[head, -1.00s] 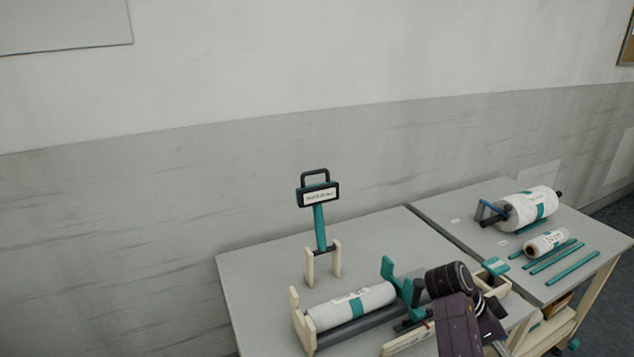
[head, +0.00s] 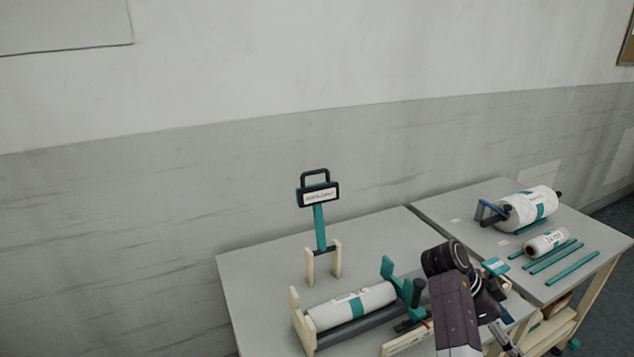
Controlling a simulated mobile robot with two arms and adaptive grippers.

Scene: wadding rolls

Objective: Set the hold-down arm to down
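The hold-down arm (head: 320,228) is a teal bar standing upright between two cream posts at the back of the near table. At its top it carries a black-framed label plate and a black loop handle (head: 315,178). In front of it, a white wadding roll (head: 350,306) with a teal band lies in a cradle with cream and teal end supports. My dark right arm comes in at the lower right, well apart from the hold-down arm. Its gripper fingers cannot be made out clearly. My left gripper is not in view.
The near table (head: 262,277) has bare room around the posts. On the second table (head: 448,208) to the right lie a large white roll (head: 530,207), a smaller roll (head: 546,243) and several teal rods (head: 557,257). A grey wall stands behind both tables.

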